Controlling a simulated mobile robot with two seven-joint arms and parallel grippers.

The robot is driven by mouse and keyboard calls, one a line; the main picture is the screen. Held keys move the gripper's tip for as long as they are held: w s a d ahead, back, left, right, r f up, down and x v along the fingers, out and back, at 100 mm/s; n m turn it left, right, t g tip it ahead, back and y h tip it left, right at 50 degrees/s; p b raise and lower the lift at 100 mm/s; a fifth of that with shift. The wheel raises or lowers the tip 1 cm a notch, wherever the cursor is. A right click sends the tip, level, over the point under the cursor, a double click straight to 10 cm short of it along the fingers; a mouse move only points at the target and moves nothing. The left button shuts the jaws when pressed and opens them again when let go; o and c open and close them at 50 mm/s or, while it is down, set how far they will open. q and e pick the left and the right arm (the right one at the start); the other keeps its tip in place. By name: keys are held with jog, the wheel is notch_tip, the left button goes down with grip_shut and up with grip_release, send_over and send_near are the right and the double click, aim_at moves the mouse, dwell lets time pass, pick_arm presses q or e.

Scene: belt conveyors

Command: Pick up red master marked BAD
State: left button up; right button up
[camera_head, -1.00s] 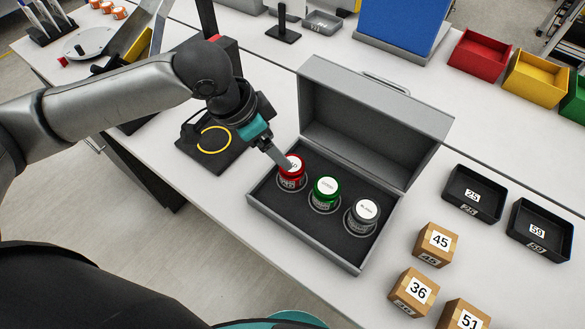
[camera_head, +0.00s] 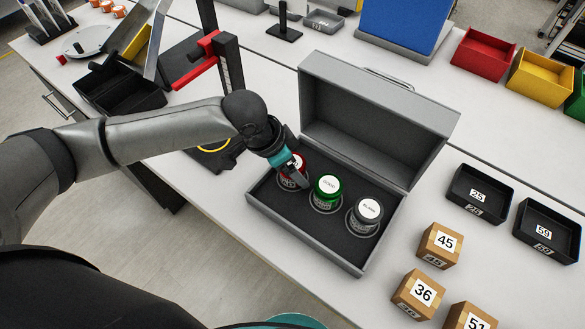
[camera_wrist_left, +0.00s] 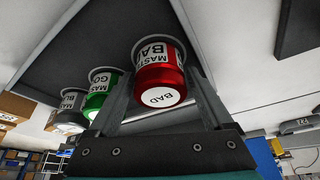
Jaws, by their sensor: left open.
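The red master (camera_head: 293,176) stands in the left slot of the open grey case (camera_head: 358,258), partly hidden by my left gripper (camera_head: 296,174). In the left wrist view the red master (camera_wrist_left: 158,76) has a white label reading BAD and lies between the two open fingers (camera_wrist_left: 160,85). I cannot tell whether either finger touches it. The green master (camera_head: 327,190) stands in the middle slot and the grey master marked BLANK (camera_head: 366,212) in the right slot. My right gripper is not in view.
The case lid (camera_head: 370,125) stands open behind the masters. A black stand with a red part (camera_head: 203,62) is behind my left arm.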

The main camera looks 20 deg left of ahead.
pick_arm(q)
grip_shut()
dwell(0.6)
jog(key=shift+r, duration=0.15)
